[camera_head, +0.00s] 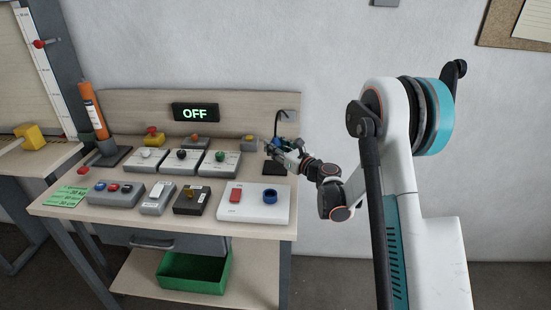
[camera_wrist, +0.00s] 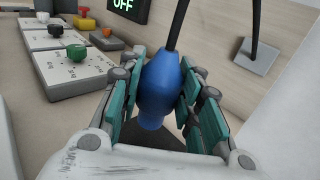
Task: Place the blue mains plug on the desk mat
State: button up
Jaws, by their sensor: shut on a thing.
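The blue mains plug (camera_wrist: 160,88) is between the fingers of my gripper (camera_wrist: 162,95) in the wrist view, which is shut on it. A black cable leaves its upper end. In the head view my gripper (camera_head: 282,147) is at the right end of the bench, and only a bit of blue shows there. A dark flat patch, seemingly the desk mat (camera_head: 273,169), lies below my gripper on the bench. In the wrist view a dark surface (camera_wrist: 146,133) shows below the plug, partly hidden by the plug and fingers. I cannot tell whether the plug touches it.
Several switch boxes stand left of my gripper, including one with a green knob (camera_head: 220,162). A white box with a red rocker and blue ring (camera_head: 254,205) is at the front right. The back panel carries an OFF display (camera_head: 195,113). A grey cable plate (camera_wrist: 257,56) is behind.

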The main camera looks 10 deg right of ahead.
notch_tip(320, 180, down, 4)
jog(key=shift+b, duration=0.7)
jog(key=shift+r, duration=0.1)
jog(key=o, duration=1)
jog(key=shift+o, duration=0.2)
jog(key=p+v, duration=0.3)
jog(key=v, duration=0.9)
